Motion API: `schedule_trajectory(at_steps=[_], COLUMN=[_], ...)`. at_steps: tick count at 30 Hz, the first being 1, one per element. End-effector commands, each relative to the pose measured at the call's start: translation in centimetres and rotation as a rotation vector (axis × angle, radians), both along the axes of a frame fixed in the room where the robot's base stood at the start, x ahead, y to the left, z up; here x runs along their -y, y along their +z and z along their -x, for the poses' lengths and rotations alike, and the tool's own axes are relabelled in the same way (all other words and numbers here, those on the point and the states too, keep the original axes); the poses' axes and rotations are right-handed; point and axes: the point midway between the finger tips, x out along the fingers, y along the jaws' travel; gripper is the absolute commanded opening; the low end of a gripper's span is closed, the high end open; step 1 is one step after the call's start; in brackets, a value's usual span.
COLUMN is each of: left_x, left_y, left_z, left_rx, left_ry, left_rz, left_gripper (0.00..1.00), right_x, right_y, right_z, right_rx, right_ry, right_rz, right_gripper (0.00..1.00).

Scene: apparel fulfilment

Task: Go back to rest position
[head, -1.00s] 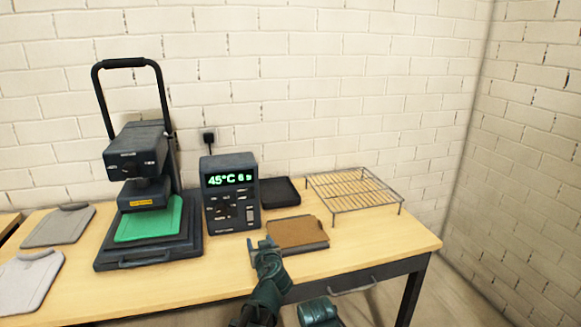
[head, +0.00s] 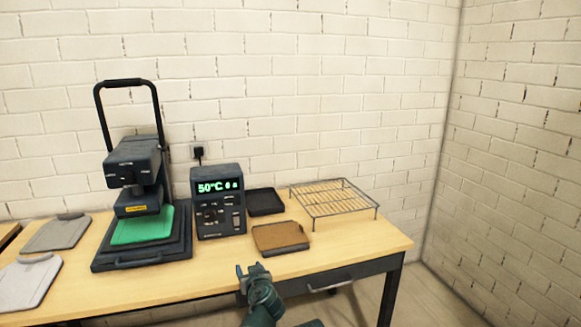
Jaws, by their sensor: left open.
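My left gripper (head: 250,270) is in the lower middle of the head view, in front of the table's front edge. Its jaws are open and empty, and it touches nothing that I can see. A small piece of my other arm may show at the bottom edge, but my right gripper is not in view. The wooden table (head: 340,248) lies beyond the gripper. The heat press (head: 135,165) stands on it with its handle up and a green sheet (head: 142,228) on its lower plate.
A control box (head: 218,215) reads 50°C. Beside it are a black tray (head: 265,202), a brown pad in a dark tray (head: 281,237) and a wire rack (head: 333,200). Grey garments (head: 57,234) lie at left. A drawer handle (head: 330,286) is on the table's front.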

Motion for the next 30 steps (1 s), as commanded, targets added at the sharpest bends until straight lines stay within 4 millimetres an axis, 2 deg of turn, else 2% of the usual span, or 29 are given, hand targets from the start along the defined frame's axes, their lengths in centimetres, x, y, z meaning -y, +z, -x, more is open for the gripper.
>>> schedule_trajectory(at_steps=[8, 14, 20, 24, 30], left_x=[-0.7, -0.7, 0.6, 2.4, 5.3], left_y=[-3.0, -6.7, -10.9, -13.4, -15.0], left_z=[3.2, 7.6, 14.1, 19.7, 27.2], left_rx=[-0.169, -0.396, -0.712, -0.96, -1.251], left_ry=[0.044, 0.048, -0.03, -0.158, -0.4], left_rz=[-0.025, -0.049, -0.066, -0.071, -0.065], left_gripper=[0.6, 0.6, 0.6, 0.6, 0.6], right_x=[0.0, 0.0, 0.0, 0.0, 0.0], right_y=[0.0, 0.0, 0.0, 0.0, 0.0], right_z=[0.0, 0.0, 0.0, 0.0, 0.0], right_rx=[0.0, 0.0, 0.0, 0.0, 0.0], right_ry=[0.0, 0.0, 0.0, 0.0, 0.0], right_rz=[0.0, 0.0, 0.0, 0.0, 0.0], right_gripper=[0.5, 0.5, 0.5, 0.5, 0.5])
